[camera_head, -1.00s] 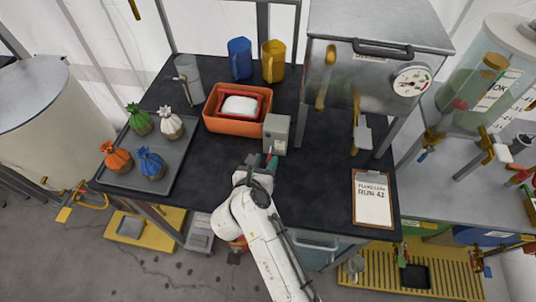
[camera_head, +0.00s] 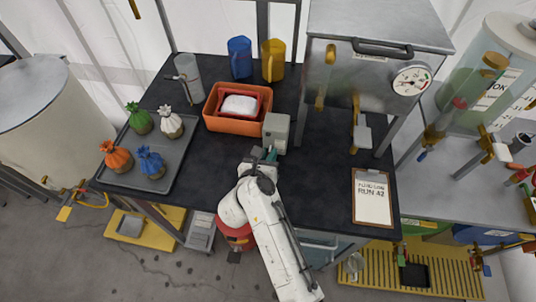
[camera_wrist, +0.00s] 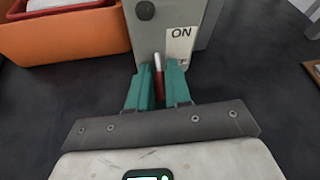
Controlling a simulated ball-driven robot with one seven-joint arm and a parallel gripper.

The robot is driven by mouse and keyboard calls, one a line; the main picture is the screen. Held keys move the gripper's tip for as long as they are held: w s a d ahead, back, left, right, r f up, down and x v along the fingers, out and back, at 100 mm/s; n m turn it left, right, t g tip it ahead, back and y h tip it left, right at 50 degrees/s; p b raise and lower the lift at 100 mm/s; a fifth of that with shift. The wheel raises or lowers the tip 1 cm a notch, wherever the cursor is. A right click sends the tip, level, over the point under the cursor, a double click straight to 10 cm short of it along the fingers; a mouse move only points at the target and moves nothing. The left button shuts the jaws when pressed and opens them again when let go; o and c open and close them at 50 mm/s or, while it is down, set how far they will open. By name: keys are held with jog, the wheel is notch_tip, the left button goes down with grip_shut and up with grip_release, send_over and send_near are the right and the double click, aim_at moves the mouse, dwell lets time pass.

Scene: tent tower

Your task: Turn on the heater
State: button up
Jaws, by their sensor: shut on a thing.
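A grey switch box (camera_head: 276,133) stands on the black table, and it also fills the top middle of the wrist view (camera_wrist: 152,43). Its face has a dark round knob (camera_wrist: 145,10) and a white label (camera_wrist: 181,42) reading "ON"; the label's lower part is mostly hidden by a finger. A red lever with a pale tip (camera_wrist: 158,64) stands out at the box's front. My gripper (camera_wrist: 159,92) has its teal fingers on both sides of this lever and is shut on it. In the head view my gripper (camera_head: 264,155) is at the box's lower front.
An orange bin (camera_head: 232,123) holding a red tray with a white item is close left of the box. A metal tank (camera_head: 378,75) with a gauge stands right behind. A clipboard (camera_head: 372,197) lies right, and a grey tray (camera_head: 170,173) with several tied sacks left.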

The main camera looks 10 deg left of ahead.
aim_at(269, 152)
jog(key=shift+r, duration=0.15)
grip_shut()
jog(key=shift+r+g+p, duration=0.3)
jog(key=shift+g+p, duration=0.35)
jog(key=shift+g, duration=0.25)
jog(key=g, duration=0.1)
jog(key=r+g, duration=0.1)
jog(key=g, duration=0.1)
jog(key=shift+w+a+n, duration=0.1)
jog(key=shift+w+n, duration=0.05)
jog(key=shift+n, duration=0.15)
jog(key=g, duration=0.3)
jog(key=r+g, duration=0.1)
jog(key=g, duration=0.1)
jog(key=shift+w+y, duration=0.3)
jog(key=shift+y, duration=0.1)
jog(key=shift+g, duration=0.6)
jog(key=shift+n, duration=0.3)
jog(key=o, duration=0.7)
grip_release()
jog(key=shift+w, duration=0.1)
jog(key=shift+r, duration=0.1)
jog(key=shift+r, duration=0.1)
